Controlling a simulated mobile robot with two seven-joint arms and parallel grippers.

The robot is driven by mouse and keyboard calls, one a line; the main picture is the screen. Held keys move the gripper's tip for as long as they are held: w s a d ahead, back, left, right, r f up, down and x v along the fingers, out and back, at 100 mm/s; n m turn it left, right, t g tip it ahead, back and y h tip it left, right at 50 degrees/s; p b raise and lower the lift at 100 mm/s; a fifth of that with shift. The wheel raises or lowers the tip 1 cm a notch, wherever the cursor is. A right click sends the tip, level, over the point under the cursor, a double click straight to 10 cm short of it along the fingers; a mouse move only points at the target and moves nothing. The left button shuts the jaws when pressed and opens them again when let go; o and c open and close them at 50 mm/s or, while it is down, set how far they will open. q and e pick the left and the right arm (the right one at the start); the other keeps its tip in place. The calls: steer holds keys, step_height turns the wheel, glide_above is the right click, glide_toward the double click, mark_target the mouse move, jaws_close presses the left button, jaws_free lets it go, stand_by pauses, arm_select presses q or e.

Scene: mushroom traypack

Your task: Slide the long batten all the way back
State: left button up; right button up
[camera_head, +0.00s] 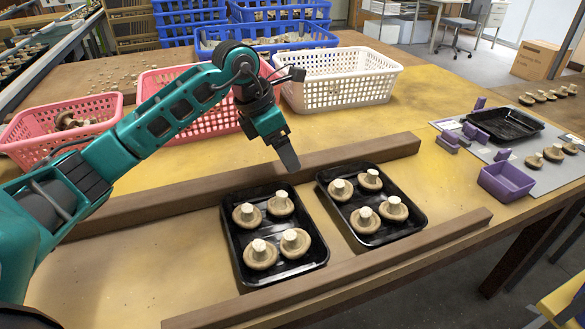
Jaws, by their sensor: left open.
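Two brown wooden battens lie on the yellow table. The back batten (355,152) runs behind two black trays and passes behind my left arm at the left. The front batten (400,250) runs along the near side of the trays. I cannot tell for certain which is the long batten. My left gripper (287,156) is open and empty, pointing down just above the back batten, near its middle; I cannot tell whether it touches. The left tray (240,272) and the right tray (337,212) each hold several mushrooms. My right gripper is out of view.
Pink baskets (30,125) and a white basket (340,80) stand behind the back batten, with bare table between. On the right, a grey mat (550,180) holds a black tray (505,122) and a purple box (506,182).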

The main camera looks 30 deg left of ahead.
arm_select(q)
steer(key=b+x, duration=0.1)
steer(key=x, duration=0.3)
steer(key=shift+w+d+f, duration=0.1)
steer(key=shift+f, duration=0.4)
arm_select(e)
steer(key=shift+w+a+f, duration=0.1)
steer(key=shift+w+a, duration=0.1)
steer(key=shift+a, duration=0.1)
